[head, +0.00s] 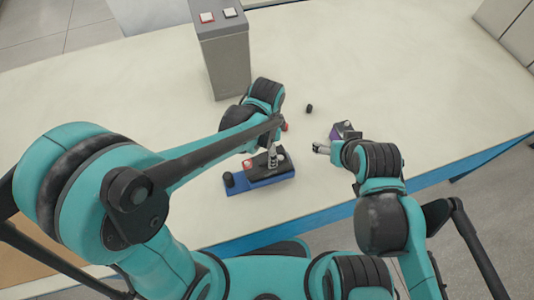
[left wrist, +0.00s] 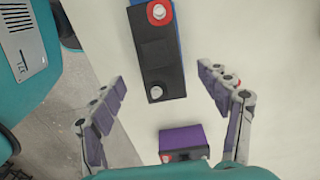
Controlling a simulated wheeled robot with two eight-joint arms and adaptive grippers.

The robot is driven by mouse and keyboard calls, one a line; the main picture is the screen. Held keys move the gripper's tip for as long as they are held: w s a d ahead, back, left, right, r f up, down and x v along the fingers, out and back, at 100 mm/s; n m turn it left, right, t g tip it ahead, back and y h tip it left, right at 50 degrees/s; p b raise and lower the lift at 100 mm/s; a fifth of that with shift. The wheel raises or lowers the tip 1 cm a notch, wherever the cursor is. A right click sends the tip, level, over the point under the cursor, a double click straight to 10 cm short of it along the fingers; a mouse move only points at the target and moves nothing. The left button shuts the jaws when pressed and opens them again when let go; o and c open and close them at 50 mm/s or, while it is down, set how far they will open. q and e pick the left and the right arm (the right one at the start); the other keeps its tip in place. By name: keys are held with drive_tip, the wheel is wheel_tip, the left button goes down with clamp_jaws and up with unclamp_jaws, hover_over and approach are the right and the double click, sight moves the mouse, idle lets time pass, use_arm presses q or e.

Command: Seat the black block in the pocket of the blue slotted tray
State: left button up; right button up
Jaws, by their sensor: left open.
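The blue slotted tray (head: 262,183) lies near the table's front edge; a blue strip of it (left wrist: 180,48) shows in the left wrist view. A black block (head: 280,158) with a red-ringed terminal and a plain pale terminal is on or over it. This block (left wrist: 162,68) lies ahead of the fingers in the left wrist view; whether it is seated in the pocket I cannot tell. My left gripper (head: 272,158) is above the block, its fingers (left wrist: 165,100) open wide and empty. My right gripper (head: 320,149) is right of the tray; its jaw state is unclear.
A purple-and-black block (left wrist: 182,141) with a red terminal sits low between the left fingers' lines in the left wrist view. A small black cylinder (head: 309,108) stands behind. A grey pedestal (head: 225,60) with red and white buttons stands at the back. The right-hand table is clear.

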use_arm(q)
wheel_tip(320, 180, up, 2)
drive_tip(key=shift+r, duration=0.2)
drive_tip(key=shift+a+r, duration=0.15)
drive_tip(key=shift+a, duration=0.05)
drive_tip(key=s+a+r+n+t, duration=0.2)
drive_tip(key=a+r+n+t, duration=0.1)
drive_tip(key=a+n, duration=0.4)
drive_tip(key=s+a+r+n+t, duration=0.3)
drive_tip(key=a+n, duration=0.4)
drive_tip(key=a, duration=0.3)
wheel_tip(320, 180, up, 3)
drive_tip(key=shift+a+f+t, duration=0.2)
drive_tip(key=shift+t, duration=0.4)
